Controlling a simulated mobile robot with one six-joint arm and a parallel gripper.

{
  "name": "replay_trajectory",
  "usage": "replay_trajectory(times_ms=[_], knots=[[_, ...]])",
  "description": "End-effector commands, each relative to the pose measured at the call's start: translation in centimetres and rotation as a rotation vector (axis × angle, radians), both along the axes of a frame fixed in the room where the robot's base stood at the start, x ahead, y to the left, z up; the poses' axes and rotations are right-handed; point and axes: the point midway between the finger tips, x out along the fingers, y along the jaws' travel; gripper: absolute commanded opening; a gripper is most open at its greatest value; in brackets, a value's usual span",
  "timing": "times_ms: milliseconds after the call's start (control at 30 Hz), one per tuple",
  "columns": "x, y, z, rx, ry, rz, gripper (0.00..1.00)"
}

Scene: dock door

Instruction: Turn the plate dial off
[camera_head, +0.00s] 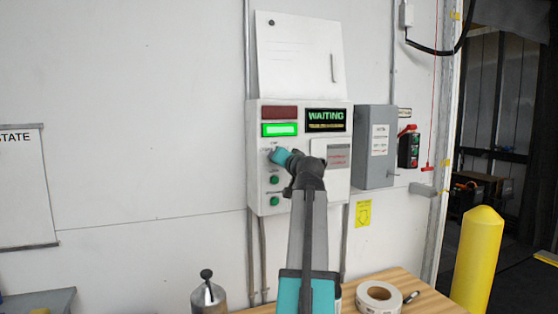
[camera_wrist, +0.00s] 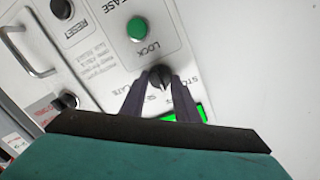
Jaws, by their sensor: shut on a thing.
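The plate dial (camera_wrist: 160,75) is a small black knob on the white control panel (camera_head: 258,185), with partly covered lettering around it. In the wrist view my gripper (camera_wrist: 161,88) is shut on the dial, with one dark finger on each side. In the head view my gripper (camera_head: 276,153) reaches the panel's left half and hides the dial. I cannot read which mark the dial points to. A green lamp (camera_head: 280,130) on the panel is lit, and the red one (camera_head: 279,112) above it is dark. The display (camera_head: 325,119) reads WAITING.
Green buttons (camera_head: 274,180) sit below the dial. A grey box (camera_head: 374,147) is mounted right of the panel. A wooden bench (camera_head: 425,304) below holds a tape roll (camera_head: 379,298). A yellow bollard (camera_head: 479,250) stands at the right.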

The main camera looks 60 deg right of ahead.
Motion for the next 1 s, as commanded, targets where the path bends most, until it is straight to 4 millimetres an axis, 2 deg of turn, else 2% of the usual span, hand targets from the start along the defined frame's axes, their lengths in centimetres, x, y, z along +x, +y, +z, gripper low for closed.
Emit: replay_trajectory(times_ms=[233, 267, 367, 733, 1000], knots=[[-0.1, -0.1, 0.1, -0.002, -0.001, -0.004, 0.06], [-0.1, -0.1, 0.1, -0.002, -0.001, -0.004, 0.32], [-0.1, -0.1, 0.1, -0.003, 0.000, -0.002, 0.47], [-0.1, 0.1, 0.0, -0.002, -0.001, -0.001, 0.47], [-1.6, 1.3, 0.0, -0.003, 0.000, -0.001, 0.47]])
